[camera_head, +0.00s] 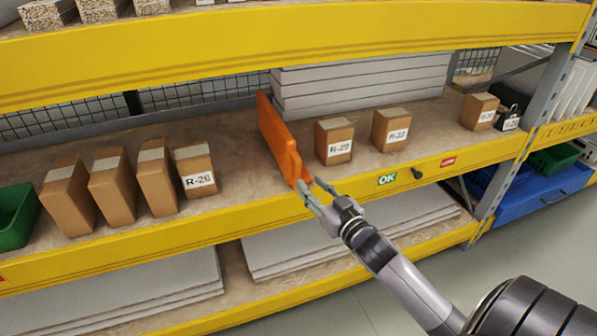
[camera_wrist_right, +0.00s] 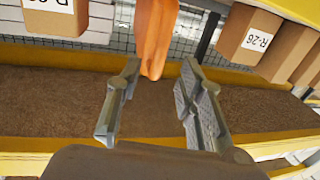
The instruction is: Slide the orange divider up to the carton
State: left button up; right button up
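The orange divider (camera_head: 280,139) stands upright on the middle shelf, its front end near the yellow shelf edge. A carton labelled R-29 (camera_head: 334,139) stands to its right with a gap between; a carton labelled R-26 (camera_head: 195,169) stands to its left, also apart. My right gripper (camera_head: 313,187) is at the divider's front end. In the right wrist view, the gripper (camera_wrist_right: 160,72) is open and the divider's end (camera_wrist_right: 155,35) shows between its fingertips; I cannot tell whether they touch. My left gripper is not in view.
More cartons stand left (camera_head: 112,187) and right (camera_head: 390,128) on the shelf. Grey boards (camera_head: 360,85) are stacked behind. A green bin (camera_head: 17,216) is at the far left. The yellow front beam (camera_head: 240,220) runs below my gripper. Bare shelf lies on both sides of the divider.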

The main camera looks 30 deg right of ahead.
aim_at(300, 174)
jog(key=w, duration=0.7)
jog(key=shift+w+d, duration=0.15)
jog(key=shift+c, duration=0.2)
grip_shut()
dwell(0.5)
